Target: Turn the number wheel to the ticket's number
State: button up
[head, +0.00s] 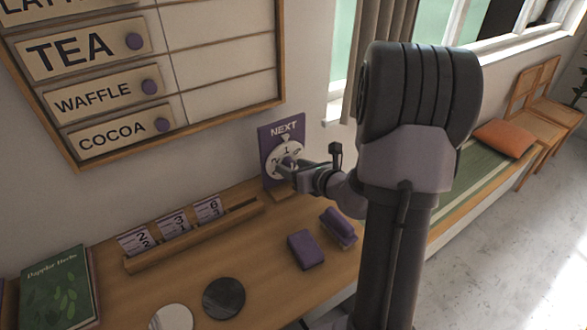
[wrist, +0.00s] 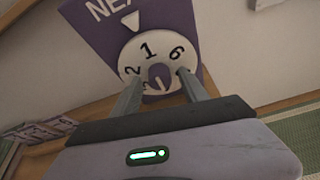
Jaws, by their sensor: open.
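The purple NEXT board (head: 268,151) stands upright at the back of the counter and also shows in the wrist view (wrist: 177,18). Its white number wheel (wrist: 130,58) has a purple knob (wrist: 158,77) at the centre. The 1 is roughly under the white pointer (wrist: 131,20), with the 2 to its left and the 6 to its right. My gripper (wrist: 159,82) is open, its fingers on either side of the knob; contact is unclear. In the head view my gripper (head: 287,168) partly covers the wheel. Several number tickets (head: 174,224) stand in a wooden rack.
The rack (head: 150,261) is left of the board. Two purple blocks (head: 305,249) (head: 339,227) lie right of centre. A dark disc (head: 223,298), a white disc (head: 172,318) and a green book (head: 58,288) are at the front left. A menu board (head: 200,95) hangs above.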

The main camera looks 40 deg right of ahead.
grip_shut()
jog(key=shift+r+p, duration=0.15)
jog(key=shift+p, duration=0.4)
jog(key=shift+d+r+m+y+p, duration=0.1)
jog(key=shift+m+y+p, duration=0.45)
jog(key=shift+p, duration=0.25)
jog(key=m+y+p, duration=0.1)
jog(key=m+p, duration=0.1)
jog(key=shift+d+p, duration=0.1)
jog(key=shift+p, duration=0.25)
jog(key=m+t+y+p, duration=0.1)
jog(key=m+p, duration=0.1)
jog(key=shift+y+p, duration=0.25)
jog(key=shift+p, duration=0.1)
jog(key=shift+d+f+m+t+y+p, duration=0.1)
jog(key=shift+f+m+t+y+p, duration=0.2)
jog(key=shift+m, duration=0.5)
jog(key=shift+f+m+t+y+p, duration=0.1)
jog(key=shift+m+y+p, duration=0.2)
jog(key=shift+m+p, duration=0.35)
jog(key=shift+m, duration=0.3)
